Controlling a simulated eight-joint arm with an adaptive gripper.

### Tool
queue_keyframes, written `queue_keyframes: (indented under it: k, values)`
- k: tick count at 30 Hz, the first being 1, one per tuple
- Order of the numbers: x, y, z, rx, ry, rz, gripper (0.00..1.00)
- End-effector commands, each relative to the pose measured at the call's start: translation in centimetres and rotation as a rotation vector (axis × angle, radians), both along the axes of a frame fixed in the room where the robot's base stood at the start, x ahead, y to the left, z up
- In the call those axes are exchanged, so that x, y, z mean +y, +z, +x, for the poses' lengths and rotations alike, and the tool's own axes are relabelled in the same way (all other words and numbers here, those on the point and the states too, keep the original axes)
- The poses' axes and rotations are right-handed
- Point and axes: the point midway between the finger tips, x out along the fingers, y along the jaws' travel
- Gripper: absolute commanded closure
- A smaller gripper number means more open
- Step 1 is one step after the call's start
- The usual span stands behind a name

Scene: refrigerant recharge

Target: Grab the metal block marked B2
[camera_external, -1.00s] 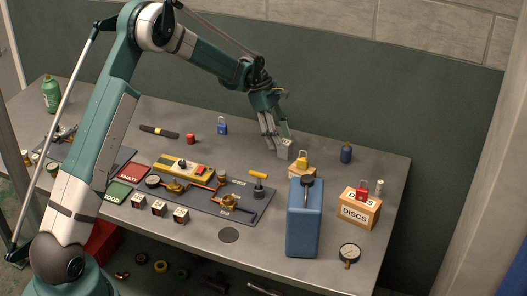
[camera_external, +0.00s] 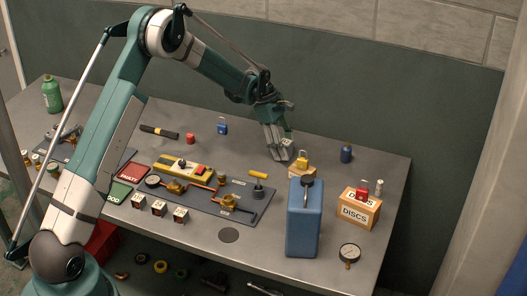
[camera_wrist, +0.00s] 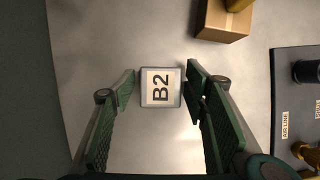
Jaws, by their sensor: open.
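The metal block marked B2 (camera_wrist: 160,88) lies on the grey table, its white B2 label facing up in the wrist view. In the external view the block (camera_external: 286,150) is at the back of the table, partly covered by my gripper. My gripper (camera_wrist: 161,85) is open, with one finger on each side of the block. In the wrist view a gap shows at the left fingertip and a narrow one at the right. In the external view my gripper (camera_external: 279,153) reaches down at the block; I cannot tell whether it touches it.
A cardboard box (camera_wrist: 222,20) with a yellow padlock (camera_external: 302,159) stands close to the block. A blue tank (camera_external: 304,220) stands in front of it. A dark mat with brass valves (camera_wrist: 297,100) lies to the right in the wrist view. A blue canister (camera_external: 346,153) stands further right.

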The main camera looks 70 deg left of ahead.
Motion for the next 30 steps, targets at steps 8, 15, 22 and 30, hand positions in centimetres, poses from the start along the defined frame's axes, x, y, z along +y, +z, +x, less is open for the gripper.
queue_keyframes:
  k: [8, 15, 22, 30]
  values:
    - [-0.03, -0.05, 0.0, 0.0, 0.0, 0.0, 0.55]
    - [-0.03, -0.03, -0.02, 0.0, 0.0, 0.0, 0.55]
    - [-0.03, -0.03, -0.02, 0.0, 0.0, 0.0, 0.81]
    - [-0.05, 0.03, -0.01, 0.0, 0.0, 0.0, 1.0]
